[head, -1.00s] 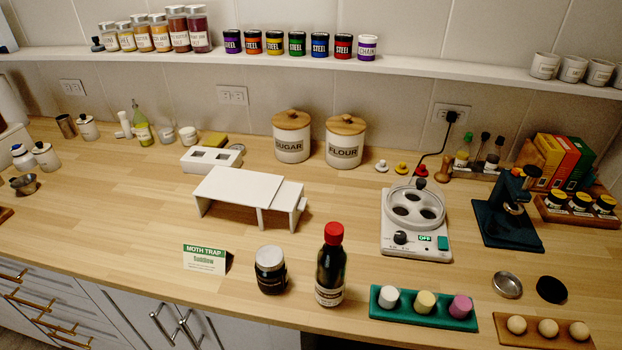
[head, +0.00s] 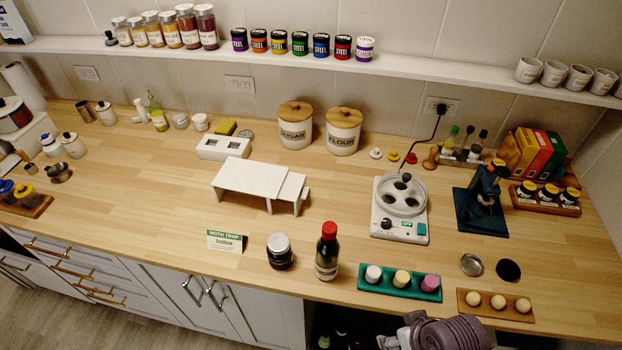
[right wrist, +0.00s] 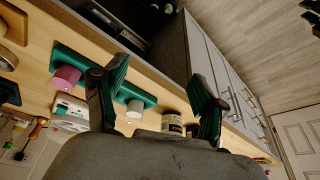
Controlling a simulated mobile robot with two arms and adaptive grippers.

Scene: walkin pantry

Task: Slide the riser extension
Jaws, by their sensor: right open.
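The white riser (head: 250,174) stands on the wooden counter in the middle of the head view. Its lower extension (head: 292,187) sticks out from the right end, with its end leg on the counter. My right gripper (right wrist: 158,75) shows in the right wrist view, its two dark green-tipped fingers spread apart with nothing held between them. Part of my right arm shows at the bottom right of the head view, in front of the counter edge and well away from the riser. The riser is not clearly seen in the right wrist view. My left gripper is in neither current view.
In front of the riser stand a moth trap card (head: 225,241), a dark jar (head: 280,252) and a red-capped bottle (head: 327,254). A round-topped appliance (head: 400,210) stands to the right, with bare counter between.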

